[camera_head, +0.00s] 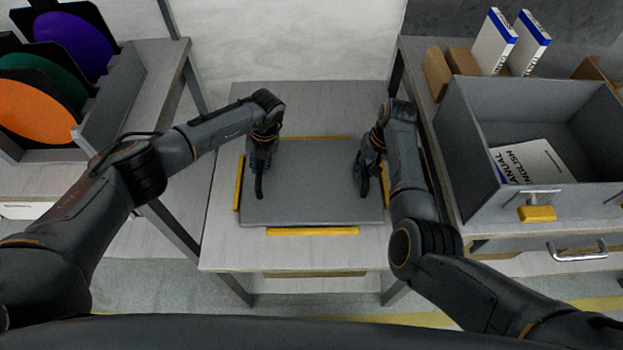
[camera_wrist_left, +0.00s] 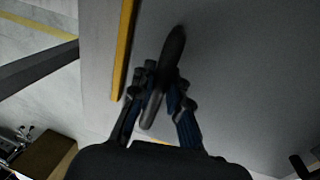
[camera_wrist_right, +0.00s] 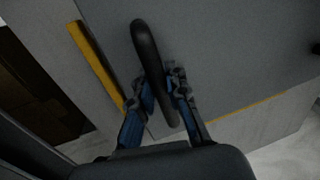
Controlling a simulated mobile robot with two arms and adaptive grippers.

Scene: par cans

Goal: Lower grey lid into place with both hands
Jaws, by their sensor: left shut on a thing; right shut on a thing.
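The grey lid (camera_head: 312,185) is a flat square panel lying level on or just above the middle table, between yellow strips. My left gripper (camera_head: 260,180) is shut on the lid's left black handle (camera_wrist_left: 165,75), which stands up between its fingers. My right gripper (camera_head: 368,175) is shut on the right black handle (camera_wrist_right: 153,65). The lid's surface also fills much of the left wrist view (camera_wrist_left: 235,70) and the right wrist view (camera_wrist_right: 215,50). Whether a gap remains under the lid cannot be told.
Yellow strips edge the lid at the front (camera_head: 312,231) and left (camera_head: 239,183). The table (camera_head: 225,235) has a bare margin around it. A grey open box (camera_head: 470,165) with a manual (camera_head: 532,162) stands on the right. Coloured discs (camera_head: 35,112) stand in a rack on the left.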

